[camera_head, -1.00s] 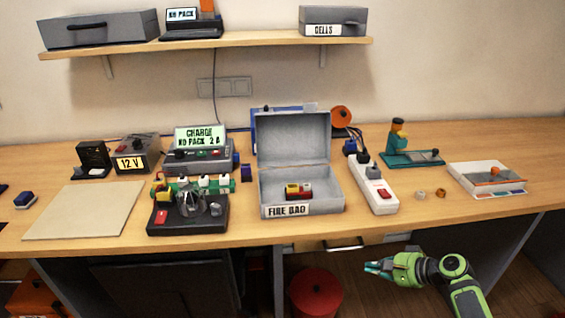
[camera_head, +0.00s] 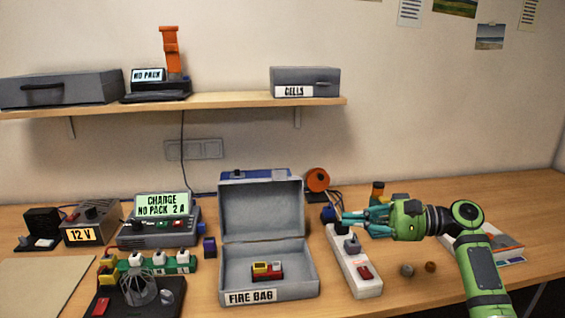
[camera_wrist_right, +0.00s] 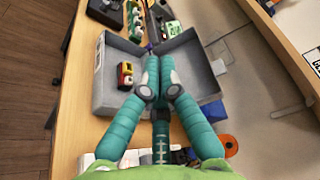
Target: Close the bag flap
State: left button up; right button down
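The grey fire bag (camera_head: 306,284) stands open on the bench, with its label facing front. Its flap (camera_head: 262,212) stands upright at the back. A red and yellow pack (camera_head: 267,271) lies inside. My right gripper (camera_head: 346,219) is in the air to the right of the flap, fingers pointing left, apart from it in the head view. In the right wrist view its teal fingers (camera_wrist_right: 159,62) lie together and look shut and empty. They cover part of the bag (camera_wrist_right: 103,98), near where the flap (camera_wrist_right: 201,72) joins it. My left gripper is not in view.
A white power strip (camera_head: 352,262) lies just right of the bag, below my right gripper. An orange reel (camera_head: 317,180) stands behind. A charger (camera_head: 158,234) and a black fixture (camera_head: 112,304) are to the left. A shelf (camera_head: 215,103) runs above.

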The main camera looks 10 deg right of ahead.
aim_at(273, 207)
jog(key=i, duration=0.95)
